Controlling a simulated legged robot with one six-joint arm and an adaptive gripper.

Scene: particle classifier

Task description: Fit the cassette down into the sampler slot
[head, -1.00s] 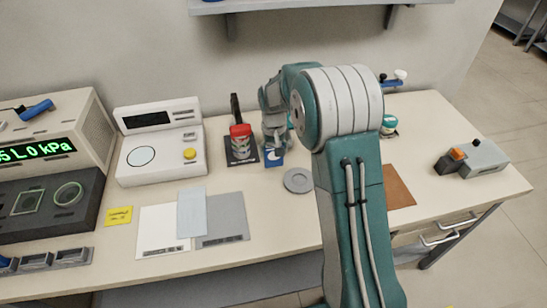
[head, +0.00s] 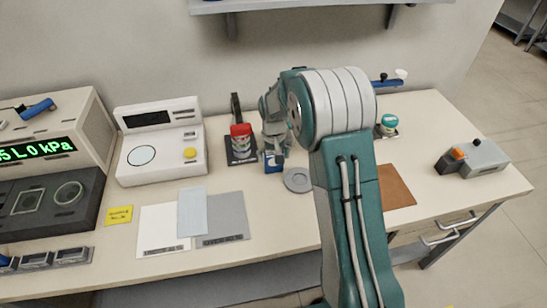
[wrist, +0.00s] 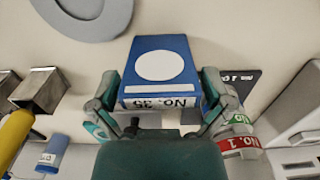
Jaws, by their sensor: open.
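A blue box with a white disc and the label "No. 35" (wrist: 160,68) stands on the bench; I take it to be the cassette. It also shows in the head view (head: 273,166), partly covered by my gripper (head: 272,152). In the wrist view, my gripper (wrist: 160,100) is open, with one finger on each side of the box's near end. Whether the fingers touch it is unclear. I cannot tell which part is the sampler slot; a dark unit with square and round recesses (head: 20,224) stands at the far left.
A red-topped stack (head: 241,138) stands on a dark stand just left of my gripper. A grey disc (head: 297,180) lies close to the right. A white instrument (head: 160,155), flat sheets (head: 222,215) and grey open holders (head: 72,255) are further left. A grey device (head: 478,158) sits at the right.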

